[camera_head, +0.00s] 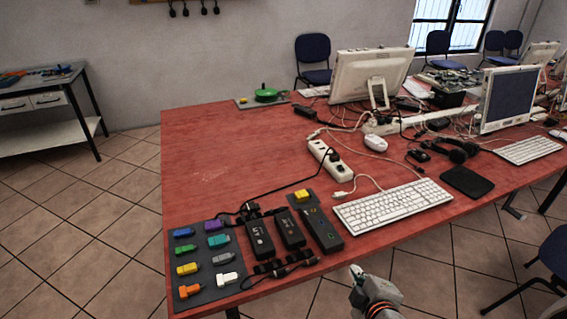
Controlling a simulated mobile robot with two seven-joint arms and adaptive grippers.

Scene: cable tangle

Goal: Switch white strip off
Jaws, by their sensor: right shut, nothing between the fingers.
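A white power strip (322,153) lies on the red table, slanting left of the keyboard. A black plug sits in it near its middle, with a black cable running off to the left. Its switch is too small to make out. A second, longer white strip (385,127) lies farther back by the monitor among cables. My right gripper (355,273) is shut and empty at the bottom, in front of the table's near edge, well apart from both strips. My left gripper is not in view.
The red table (225,150) has a wide clear area at its left middle. Black boxes (260,240) and a grey mat (205,288) with coloured connectors line the near left edge.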

